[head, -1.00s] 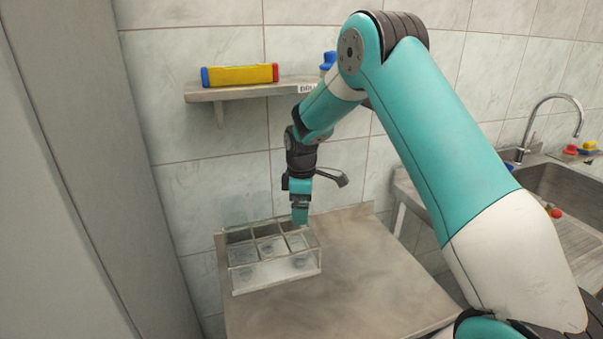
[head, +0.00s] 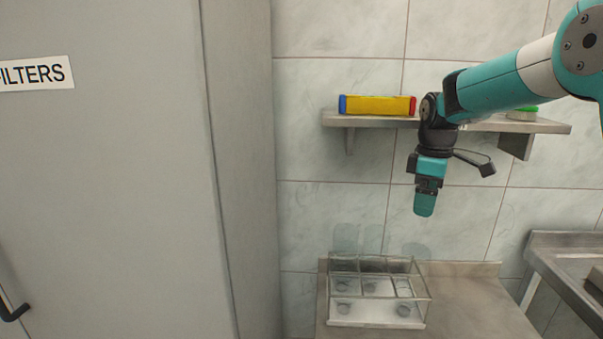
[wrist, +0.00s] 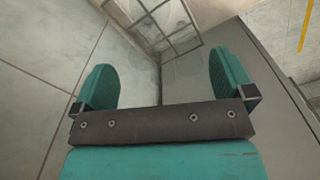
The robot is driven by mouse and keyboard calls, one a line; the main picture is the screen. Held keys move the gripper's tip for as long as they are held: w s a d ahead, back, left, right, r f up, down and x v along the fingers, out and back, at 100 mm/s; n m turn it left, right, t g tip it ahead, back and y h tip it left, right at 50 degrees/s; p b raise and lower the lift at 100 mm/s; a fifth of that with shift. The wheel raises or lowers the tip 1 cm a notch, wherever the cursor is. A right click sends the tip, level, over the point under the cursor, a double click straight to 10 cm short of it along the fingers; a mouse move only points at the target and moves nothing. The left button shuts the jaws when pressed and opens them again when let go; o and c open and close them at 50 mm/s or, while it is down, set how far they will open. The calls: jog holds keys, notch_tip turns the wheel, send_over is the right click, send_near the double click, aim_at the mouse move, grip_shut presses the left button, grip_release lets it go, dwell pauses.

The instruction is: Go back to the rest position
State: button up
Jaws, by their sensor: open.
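My gripper (head: 424,205) hangs with its fingers pointing down in the head view, in front of the tiled wall and below the wall shelf. It is above the clear compartment box (head: 376,321) and apart from it. In the wrist view my gripper (wrist: 165,85) has its two teal fingers spread wide with nothing between them. The clear box (wrist: 185,41) also shows beyond the fingers at the top of the wrist view. Its compartments hold small round shapes whose kind I cannot tell.
The box stands on a metal table (head: 470,305). A wall shelf (head: 480,123) bears a yellow bar (head: 377,105) with blue and red ends and a green-topped item (head: 523,113). A grey cabinet (head: 110,190) labelled FILTERS stands left. A sink edge (head: 570,248) is at right.

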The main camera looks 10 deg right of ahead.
jog(key=s+a+m+y, duration=0.1)
jog(key=s+a, duration=0.5)
jog(key=s, duration=0.4)
jog(key=s+a+m+y, duration=0.1)
jog(key=s+a, duration=0.5)
jog(key=s, duration=0.4)
jog(key=s+a+r+m+y, duration=0.1)
jog(key=s+a, duration=0.4)
jog(key=s, duration=0.5)
jog(key=shift+s+a+m+y, duration=0.3)
jog(key=shift+s+a+y, duration=0.1)
jog(key=shift+r, duration=0.1)
